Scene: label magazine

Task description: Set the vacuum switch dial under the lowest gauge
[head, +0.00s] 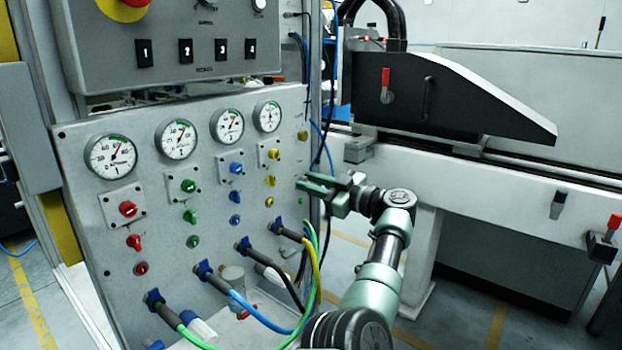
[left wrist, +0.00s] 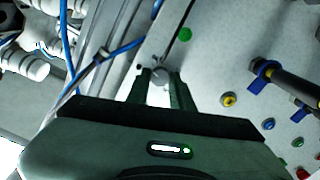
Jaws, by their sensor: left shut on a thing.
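Four gauges sit in a row on the grey panel: the first (head: 111,156), second (head: 176,138), third (head: 227,124) and fourth (head: 267,116) from left to right. Their needles are too small to compare surely. Below them, dials on square plates are red (head: 128,209), green (head: 188,186), blue (head: 236,168) and yellow (head: 274,153). My left gripper (head: 308,184) is at the panel's right edge, right of the yellow dial and lower. In the left wrist view its fingers are shut on a small grey round knob (left wrist: 160,77). The fingers hide this knob in the head view.
Smaller knobs, including yellow (head: 270,180) and blue (head: 235,196), lie under the dials. Hose connectors (head: 286,232) and coloured hoses (head: 316,262) stick out at the panel's bottom. A switch box (head: 170,48) overhangs the top. A black-hooded machine (head: 445,92) stands behind, right.

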